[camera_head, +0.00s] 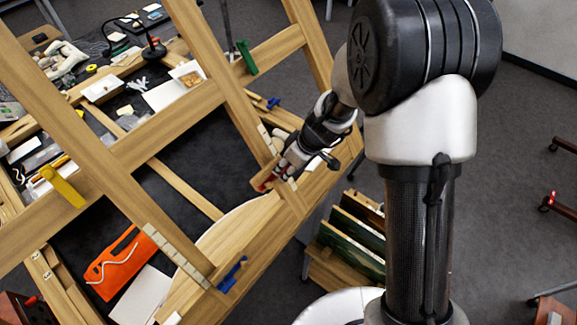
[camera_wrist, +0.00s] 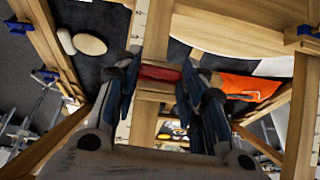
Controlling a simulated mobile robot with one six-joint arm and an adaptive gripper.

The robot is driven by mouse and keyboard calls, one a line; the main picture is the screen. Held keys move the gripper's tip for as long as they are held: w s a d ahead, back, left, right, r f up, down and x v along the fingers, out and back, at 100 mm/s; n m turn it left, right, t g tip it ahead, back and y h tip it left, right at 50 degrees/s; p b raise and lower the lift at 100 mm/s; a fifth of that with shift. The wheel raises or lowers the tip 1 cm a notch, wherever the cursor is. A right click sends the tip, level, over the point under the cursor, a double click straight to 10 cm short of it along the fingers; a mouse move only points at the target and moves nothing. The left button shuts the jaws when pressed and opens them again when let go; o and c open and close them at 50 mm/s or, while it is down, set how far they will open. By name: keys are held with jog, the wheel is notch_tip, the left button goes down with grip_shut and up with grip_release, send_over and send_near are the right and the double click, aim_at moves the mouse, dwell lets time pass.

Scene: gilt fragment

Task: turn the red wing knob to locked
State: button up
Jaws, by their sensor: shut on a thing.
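The red wing knob (camera_wrist: 160,73) sits on a wooden block of the frame, and in the wrist view it lies flat across the picture between my fingers. My gripper (camera_wrist: 158,88) is shut on the knob, with one blue-padded finger at each end of it. In the head view my gripper (camera_head: 268,180) reaches the wooden upright from the right. Only a small bit of the red knob (camera_head: 264,186) shows there, the rest hidden by the fingers. I cannot read any lock marking.
A green knob (camera_head: 246,57), a yellow knob (camera_head: 63,186) and a blue knob (camera_head: 232,274) sit elsewhere on the wooden frame (camera_head: 160,130). An orange pouch (camera_head: 120,262) lies behind it. A rack of panels (camera_head: 350,238) stands below my arm. Open floor lies to the right.

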jog(key=shift+s+d+f+m+t+y+b, duration=0.3)
jog(key=shift+m+t+y+b, duration=1.4)
jog(key=shift+m, duration=4.2)
jog(key=shift+s+d+f+m+t+y+b, duration=0.1)
jog(key=shift+f+m+t+y+b, duration=0.4)
jog(key=shift+m+t+y+b, duration=3.35)
jog(key=shift+s+d+f+m+g+h+b, duration=0.15)
jog(key=shift+f+m+g+b, duration=0.55)
jog(key=shift+m, duration=7.25)
jog(key=shift+r+g, duration=0.25)
jog(key=o, duration=1.1)
jog(key=shift+c, duration=0.2)
